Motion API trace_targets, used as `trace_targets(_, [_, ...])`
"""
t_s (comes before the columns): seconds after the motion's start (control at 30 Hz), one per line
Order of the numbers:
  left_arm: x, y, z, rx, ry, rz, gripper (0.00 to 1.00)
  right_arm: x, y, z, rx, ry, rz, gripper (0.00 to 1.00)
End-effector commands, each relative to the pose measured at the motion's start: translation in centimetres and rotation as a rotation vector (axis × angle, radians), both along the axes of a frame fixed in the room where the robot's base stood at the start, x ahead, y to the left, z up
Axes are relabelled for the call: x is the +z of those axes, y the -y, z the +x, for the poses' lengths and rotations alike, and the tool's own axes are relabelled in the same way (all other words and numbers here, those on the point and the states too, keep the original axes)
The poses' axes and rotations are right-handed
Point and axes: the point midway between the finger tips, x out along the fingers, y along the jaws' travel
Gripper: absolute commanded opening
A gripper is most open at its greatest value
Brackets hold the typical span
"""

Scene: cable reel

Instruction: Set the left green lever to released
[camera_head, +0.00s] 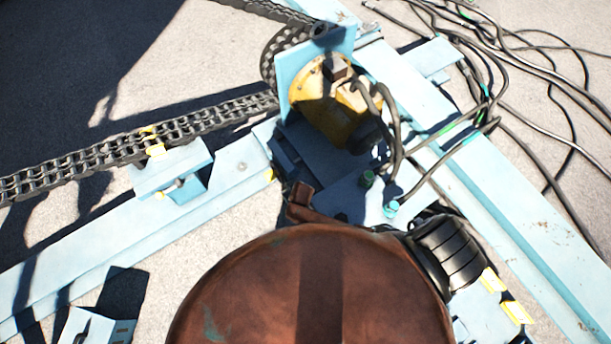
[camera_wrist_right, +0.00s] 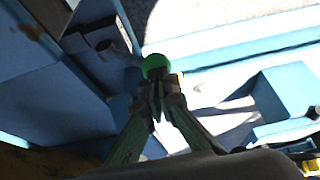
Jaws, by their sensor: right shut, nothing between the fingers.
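My right gripper (camera_wrist_right: 160,95) shows in the right wrist view with its fingertips together and nothing between them. A bright green lever knob (camera_wrist_right: 155,65) is just beyond the fingertips and partly covered by them; I cannot tell whether they touch. My left gripper is in neither view.
A large rust-brown rounded body (camera_head: 312,290) fills the lower middle of the head view and hides what lies behind it. The yellow motor (camera_head: 330,100), a heavy chain (camera_head: 130,148) and blue beams (camera_head: 490,190) surround the spot. Loose cables (camera_head: 545,75) lie at the upper right.

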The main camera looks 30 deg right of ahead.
Motion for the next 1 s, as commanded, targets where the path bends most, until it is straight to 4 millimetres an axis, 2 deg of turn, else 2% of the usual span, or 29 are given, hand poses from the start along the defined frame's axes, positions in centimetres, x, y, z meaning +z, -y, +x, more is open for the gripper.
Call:
trace_targets(0.37, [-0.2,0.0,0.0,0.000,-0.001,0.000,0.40,-1.5,-1.0,-0.3,-0.013,0.000,0.001,0.00])
trace_targets(1.0, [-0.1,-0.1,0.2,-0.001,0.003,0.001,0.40,-1.6,-1.2,-0.3,-0.012,0.001,0.001,0.00])
